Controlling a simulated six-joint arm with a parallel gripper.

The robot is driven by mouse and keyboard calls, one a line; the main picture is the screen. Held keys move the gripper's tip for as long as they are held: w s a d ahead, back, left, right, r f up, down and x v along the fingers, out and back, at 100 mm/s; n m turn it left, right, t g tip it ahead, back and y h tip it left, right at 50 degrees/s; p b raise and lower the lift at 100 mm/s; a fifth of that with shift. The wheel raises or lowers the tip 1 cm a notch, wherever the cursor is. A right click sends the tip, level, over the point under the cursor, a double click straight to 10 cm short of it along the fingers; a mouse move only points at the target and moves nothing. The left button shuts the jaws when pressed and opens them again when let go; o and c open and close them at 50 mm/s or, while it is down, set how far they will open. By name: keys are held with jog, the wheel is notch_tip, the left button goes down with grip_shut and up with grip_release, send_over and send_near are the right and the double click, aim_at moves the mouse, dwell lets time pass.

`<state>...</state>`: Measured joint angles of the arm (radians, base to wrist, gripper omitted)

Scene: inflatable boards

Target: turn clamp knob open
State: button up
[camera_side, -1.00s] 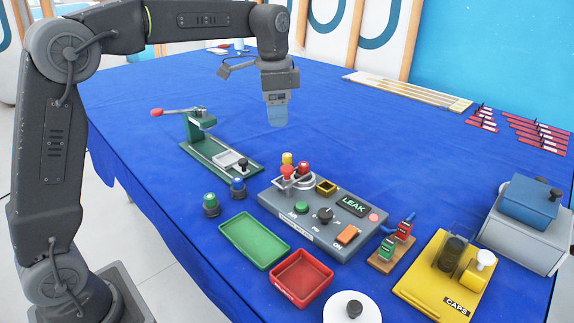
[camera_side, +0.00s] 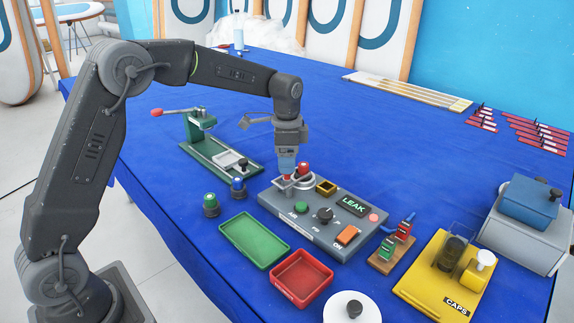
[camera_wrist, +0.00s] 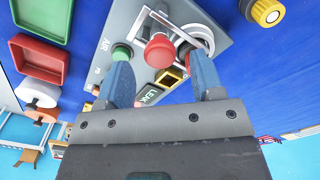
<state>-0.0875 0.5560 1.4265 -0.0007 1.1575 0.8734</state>
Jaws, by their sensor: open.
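A red clamp knob (camera_side: 287,178) stands on a metal clamp frame at the back left of the grey test box (camera_side: 325,232). In the wrist view the red knob (camera_wrist: 158,48) lies ahead of the gap between my fingertips, above a pale frame (camera_wrist: 186,24). A second red knob (camera_side: 304,168) is just right of it in the side view. My gripper (camera_side: 286,168) points down over the clamp, its fingers partly covering that area. In the wrist view my gripper (camera_wrist: 162,68) has its two blue fingers apart with nothing held; contact with the knob cannot be told.
The box carries a green button (camera_side: 301,207), a black dial (camera_side: 325,214), an orange switch (camera_side: 347,235) and a LEAK display (camera_side: 353,204). A green tray (camera_side: 254,241) and red tray (camera_side: 301,278) lie in front. A green toggle press (camera_side: 205,140) stands left.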

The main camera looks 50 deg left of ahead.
aim_at(287, 179)
jog(key=shift+f, duration=1.1)
jog(key=c, duration=0.9)
